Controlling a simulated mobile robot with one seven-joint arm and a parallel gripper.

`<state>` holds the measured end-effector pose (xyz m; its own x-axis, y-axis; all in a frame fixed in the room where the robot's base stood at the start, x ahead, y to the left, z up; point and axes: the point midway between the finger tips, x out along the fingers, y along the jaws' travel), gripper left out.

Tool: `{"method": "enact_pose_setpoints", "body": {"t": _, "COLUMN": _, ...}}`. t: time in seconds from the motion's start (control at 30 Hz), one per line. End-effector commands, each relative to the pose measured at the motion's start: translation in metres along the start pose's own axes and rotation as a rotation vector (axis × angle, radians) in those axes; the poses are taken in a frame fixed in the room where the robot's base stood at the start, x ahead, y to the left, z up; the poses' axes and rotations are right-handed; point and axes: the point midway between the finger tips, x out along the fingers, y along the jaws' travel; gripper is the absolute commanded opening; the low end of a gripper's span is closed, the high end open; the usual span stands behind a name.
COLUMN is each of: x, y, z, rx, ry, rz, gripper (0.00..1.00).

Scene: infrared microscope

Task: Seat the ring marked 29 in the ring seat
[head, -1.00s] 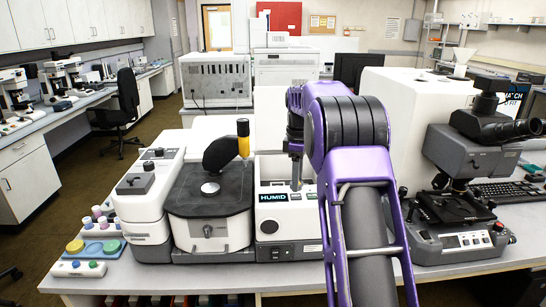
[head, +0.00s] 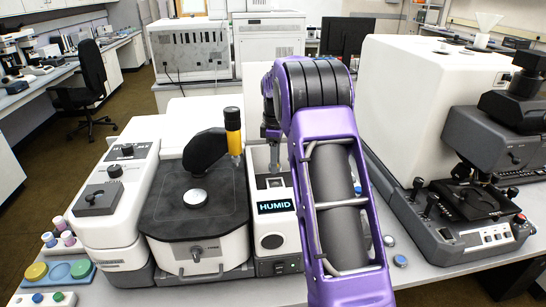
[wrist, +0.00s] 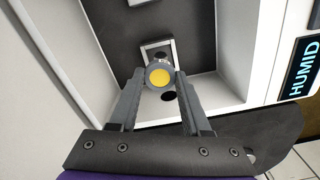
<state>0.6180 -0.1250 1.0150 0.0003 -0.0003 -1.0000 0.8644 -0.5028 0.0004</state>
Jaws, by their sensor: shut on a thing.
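In the wrist view my gripper (wrist: 160,80) is shut on a small round piece with a yellow face and a grey rim (wrist: 160,76). No number is readable on it. The fingers grip it from both sides, over the recess (wrist: 206,92) of the white unit with the HUMID display (wrist: 303,70). Behind the piece, and partly hidden by it, is a pale square frame (wrist: 172,47) with a dark middle; I cannot tell if this is the ring seat. A dark round spot (wrist: 168,96) shows just below the piece.
A tray with coloured discs (head: 80,285) lies at the lower left. A large white housing (head: 400,120) and a black microscope (head: 470,190) stand to the right.

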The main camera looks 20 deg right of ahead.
Motion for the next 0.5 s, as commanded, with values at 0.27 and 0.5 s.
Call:
{"method": "enact_pose_setpoints", "body": {"t": 0.27, "x": 0.019, "y": -0.001, "z": 0.0, "rx": 0.0, "ry": -0.001, "rz": -0.002, "gripper": 0.0}}
{"method": "enact_pose_setpoints", "body": {"t": 0.5, "x": 0.042, "y": 0.0, "z": 0.0, "rx": 0.0, "ry": 0.0, "rz": -0.002, "gripper": 0.0}}
